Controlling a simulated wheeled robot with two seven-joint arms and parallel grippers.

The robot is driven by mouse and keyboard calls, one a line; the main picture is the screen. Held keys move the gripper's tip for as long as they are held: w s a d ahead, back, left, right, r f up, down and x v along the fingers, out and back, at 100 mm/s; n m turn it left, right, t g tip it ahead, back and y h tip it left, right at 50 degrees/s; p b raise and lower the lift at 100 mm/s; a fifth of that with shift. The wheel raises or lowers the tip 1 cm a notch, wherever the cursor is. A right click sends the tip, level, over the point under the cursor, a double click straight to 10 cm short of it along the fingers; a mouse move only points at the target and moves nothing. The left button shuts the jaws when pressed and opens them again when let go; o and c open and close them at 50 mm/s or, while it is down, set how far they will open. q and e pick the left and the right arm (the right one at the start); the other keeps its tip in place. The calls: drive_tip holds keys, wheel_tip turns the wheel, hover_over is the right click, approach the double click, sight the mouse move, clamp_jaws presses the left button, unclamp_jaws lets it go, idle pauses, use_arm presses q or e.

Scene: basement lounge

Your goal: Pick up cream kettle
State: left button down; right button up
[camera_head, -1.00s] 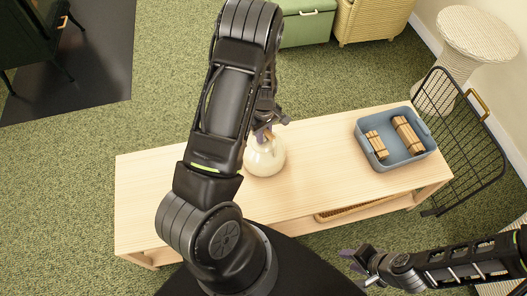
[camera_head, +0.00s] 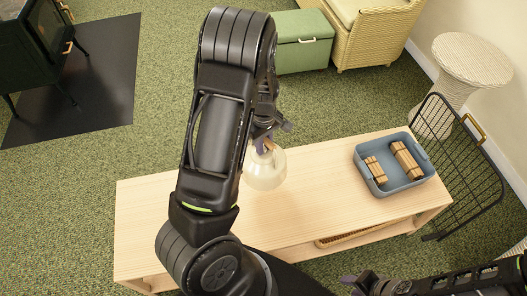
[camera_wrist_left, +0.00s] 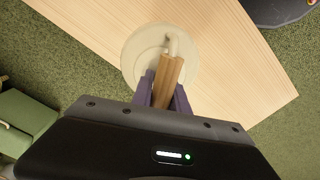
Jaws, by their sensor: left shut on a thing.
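The cream kettle (camera_head: 266,170) is at the left-middle of the light wood table (camera_head: 330,205), partly hidden by my left arm. In the left wrist view the kettle (camera_wrist_left: 140,50) shows from above, with a wooden handle (camera_wrist_left: 170,72) between the purple fingers. My left gripper (camera_head: 266,142) is shut on that handle; it also shows in the left wrist view (camera_wrist_left: 164,88). The kettle appears to be lifted above the table top, upright as far as I can see. My right gripper (camera_head: 358,284) is low at the bottom edge, away from the kettle; its fingers are too small to judge.
A blue-grey bin (camera_head: 428,170) with wooden block bundles (camera_head: 406,160) stands on the table's right end. A black wire rack (camera_head: 465,165) leans beside it. A wicker stool (camera_head: 470,60), a green storage box (camera_head: 302,45) and a dark stove (camera_head: 30,45) stand farther back. The table's left end is clear.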

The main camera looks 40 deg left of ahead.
use_arm(q)
drive_tip(key=shift+r, duration=0.4)
idle(0.4)
drive_tip(key=shift+w+d+r+m, duration=0.1)
drive_tip(key=shift+w+d+m, duration=0.15)
drive_tip(key=shift+d+m, duration=0.25)
drive_tip(key=w+d+r+m+p, duration=0.1)
drive_tip(key=w+d+m, duration=0.1)
drive_tip(key=d+m, duration=0.5)
drive_tip(key=w+d+r+m+p, duration=0.1)
drive_tip(key=w+d+r+m, duration=0.1)
drive_tip(key=d+m, duration=0.5)
drive_tip(key=shift+d+r+m, duration=0.25)
drive_tip(key=shift+d+m, duration=0.05)
drive_tip(key=shift+d, duration=1.1)
drive_tip(key=shift+s, duration=0.1)
